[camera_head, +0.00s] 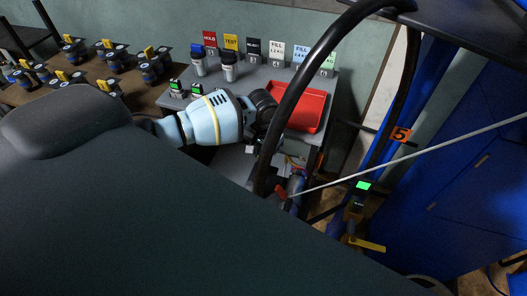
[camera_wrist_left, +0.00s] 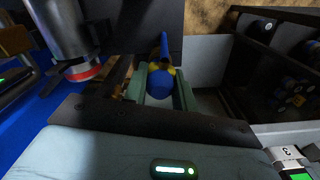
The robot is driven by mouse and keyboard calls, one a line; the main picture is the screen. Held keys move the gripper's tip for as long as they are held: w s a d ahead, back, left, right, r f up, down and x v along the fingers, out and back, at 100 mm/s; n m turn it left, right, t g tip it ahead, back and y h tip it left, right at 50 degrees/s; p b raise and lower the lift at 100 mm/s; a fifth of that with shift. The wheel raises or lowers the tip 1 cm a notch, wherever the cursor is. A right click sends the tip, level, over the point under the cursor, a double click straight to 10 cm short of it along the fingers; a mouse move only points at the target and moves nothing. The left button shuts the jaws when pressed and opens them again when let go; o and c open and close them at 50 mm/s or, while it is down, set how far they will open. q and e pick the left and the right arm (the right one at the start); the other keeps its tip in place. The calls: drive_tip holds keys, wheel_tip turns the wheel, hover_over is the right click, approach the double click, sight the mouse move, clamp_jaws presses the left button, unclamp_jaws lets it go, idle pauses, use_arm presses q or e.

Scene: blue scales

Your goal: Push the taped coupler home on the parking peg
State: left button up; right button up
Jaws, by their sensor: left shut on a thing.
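My left gripper (camera_wrist_left: 161,82) is shut on a blue, rounded coupler (camera_wrist_left: 158,84), which sits between its two green fingers in the left wrist view. A patch of yellow, apparently tape, shows at the coupler's upper right. A narrow dark blue part (camera_wrist_left: 164,46) extends beyond it; I cannot tell whether this is the peg or part of the coupler. The seating of the coupler is hidden. In the head view, my left wrist is beside the red tray, and the black hose crosses in front, so the fingers are unclear. My right gripper is not in view.
A thick black hose (camera_head: 317,63) arches across the head view. A red tray (camera_head: 298,106) and bottles (camera_head: 229,68) stand on the grey bench, with labelled cards behind. A pale rod (camera_head: 415,155) slants across the right. Blue cabinets (camera_head: 470,165) stand at right.

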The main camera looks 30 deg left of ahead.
sight(263, 152)
use_arm(q)
drive_tip(key=shift+f, duration=0.7)
drive_tip(key=o, duration=1.1)
drive_tip(key=shift+r+p, duration=0.3)
drive_tip(key=shift+r, duration=3.65)
drive_tip(key=shift+s+f, duration=0.1)
drive_tip(key=shift+f, duration=0.05)
